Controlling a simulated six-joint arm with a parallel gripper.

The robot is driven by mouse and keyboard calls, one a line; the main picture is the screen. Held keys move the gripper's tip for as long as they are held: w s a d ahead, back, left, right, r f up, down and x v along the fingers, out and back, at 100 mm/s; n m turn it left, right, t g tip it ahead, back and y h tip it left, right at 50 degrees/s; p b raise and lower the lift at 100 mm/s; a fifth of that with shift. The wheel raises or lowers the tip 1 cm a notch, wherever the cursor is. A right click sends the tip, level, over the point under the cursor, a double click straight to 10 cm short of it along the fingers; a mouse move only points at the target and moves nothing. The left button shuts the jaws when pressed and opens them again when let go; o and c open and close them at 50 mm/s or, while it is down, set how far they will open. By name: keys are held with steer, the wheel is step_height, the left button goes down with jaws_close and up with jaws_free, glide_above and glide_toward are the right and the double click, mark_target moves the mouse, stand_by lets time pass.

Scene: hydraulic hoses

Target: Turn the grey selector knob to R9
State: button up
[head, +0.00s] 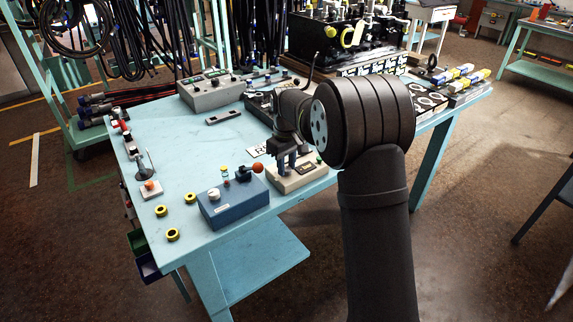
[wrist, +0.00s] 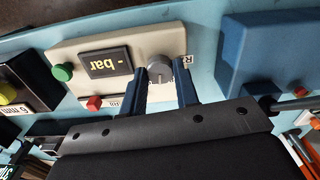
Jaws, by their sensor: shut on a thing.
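The grey selector knob (wrist: 158,70) sits on a cream control box (wrist: 60,48), at the box's right end in the wrist view. My gripper (wrist: 168,75) is shut on the knob, one blue finger on each side of it. A label starting with R (wrist: 186,60) shows just right of the knob, partly hidden by a finger. The knob's pointer direction is not clear. In the head view the cream box (head: 312,182) stands at the table's front edge, with my gripper (head: 287,168) down over it and the knob hidden.
The cream box also has a display (wrist: 108,62), a green button (wrist: 62,73) and a red button (wrist: 94,103). A blue box (head: 232,203) with a white knob and a red ball stands close beside it. The blue table (head: 190,150) has free room toward the middle left.

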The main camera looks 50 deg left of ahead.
mark_target(287, 169)
steer(key=shift+m, duration=2.1)
steer(key=o, duration=1)
step_height(287, 169, up, 18)
steer(key=shift+f, duration=0.25)
steer(key=shift+f, duration=0.15)
step_height(287, 169, down, 17)
steer(key=shift+f, duration=0.1)
